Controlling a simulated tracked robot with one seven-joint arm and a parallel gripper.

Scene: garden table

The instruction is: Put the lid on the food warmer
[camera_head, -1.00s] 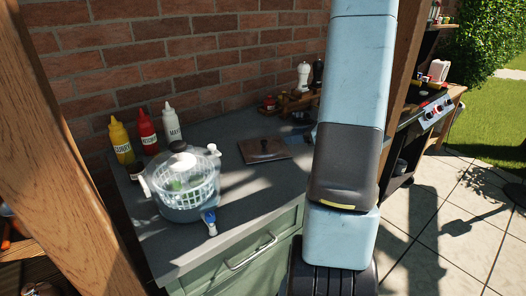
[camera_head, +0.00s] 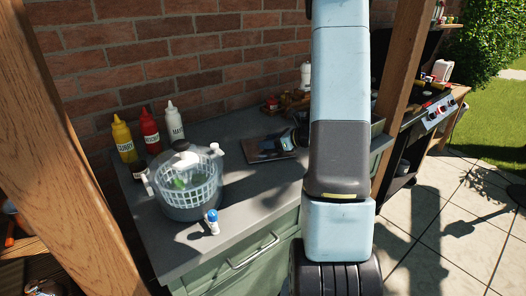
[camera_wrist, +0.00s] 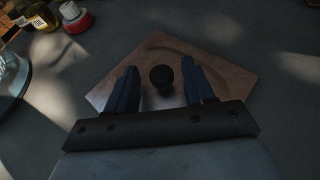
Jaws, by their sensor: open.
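The lid (camera_head: 262,150) is a flat, brownish square plate lying on the grey counter. In the wrist view the lid (camera_wrist: 146,56) shows a round black knob (camera_wrist: 162,77) at its middle. My gripper (camera_wrist: 160,66) is open, with one dark finger on each side of the knob. Gaps show between the fingers and the knob. In the head view my gripper (camera_head: 290,138) is over the right part of the lid, partly hidden by my arm. A grey metal edge just right of my arm may be the food warmer (camera_head: 377,128); most of it is hidden.
A clear salad spinner (camera_head: 190,190) stands on the counter (camera_head: 240,205) at the left, with a small blue-capped bottle (camera_head: 212,222) in front. Several sauce bottles (camera_head: 149,132) stand behind it. A brick wall is at the back.

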